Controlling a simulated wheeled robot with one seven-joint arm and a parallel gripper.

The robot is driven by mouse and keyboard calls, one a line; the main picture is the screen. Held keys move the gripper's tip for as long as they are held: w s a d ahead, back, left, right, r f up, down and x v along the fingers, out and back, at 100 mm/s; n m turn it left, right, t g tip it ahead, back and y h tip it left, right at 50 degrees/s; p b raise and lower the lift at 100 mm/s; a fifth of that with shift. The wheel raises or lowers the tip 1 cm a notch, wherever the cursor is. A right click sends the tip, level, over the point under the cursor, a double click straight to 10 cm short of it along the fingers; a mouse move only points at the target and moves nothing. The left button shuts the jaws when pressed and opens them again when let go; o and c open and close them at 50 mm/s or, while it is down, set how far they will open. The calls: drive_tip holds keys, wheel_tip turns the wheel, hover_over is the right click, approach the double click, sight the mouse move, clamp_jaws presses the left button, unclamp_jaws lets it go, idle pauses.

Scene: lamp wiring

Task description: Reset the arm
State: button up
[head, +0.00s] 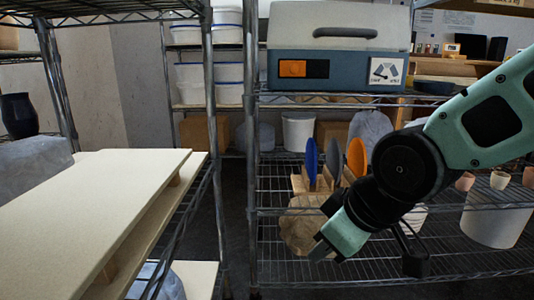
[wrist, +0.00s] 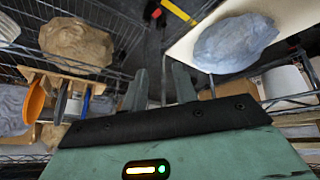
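My gripper (head: 326,250) hangs at the end of my green and black arm in the head view, in front of the wire shelving on the right. It points down and to the left. In the wrist view my gripper (wrist: 161,88) shows two separate fingers with a clear gap and nothing between them. The gripper is open and empty. It is apart from the brown lump (head: 299,230) on the shelf behind it. The same lump shows in the wrist view (wrist: 75,40).
Blue, grey and orange discs (head: 357,157) stand in a wooden rack near my arm. A pale board (head: 90,190) fills the left. A machine (head: 338,50) sits on the upper right shelf. Metal posts (head: 250,120) rise mid-view. A grey-blue lump (wrist: 235,42) lies right of the fingers.

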drive_tip(key=s+d+f+m+g+h+p, duration=0.1)
drive_tip(key=s+d+g+h, duration=0.1)
drive_tip(key=s, duration=0.6)
drive_tip(key=s+d+f+m+g+h+p, duration=0.1)
drive_tip(key=s+d+g, duration=0.15)
drive_tip(key=s, duration=0.45)
wheel_tip(320, 180, up, 38)
drive_tip(key=p, duration=3.8)
drive_tip(key=shift+s+f, duration=0.2)
drive_tip(key=shift+f, duration=0.05)
drive_tip(key=shift+g, duration=0.25)
drive_tip(key=shift+c, duration=0.3)
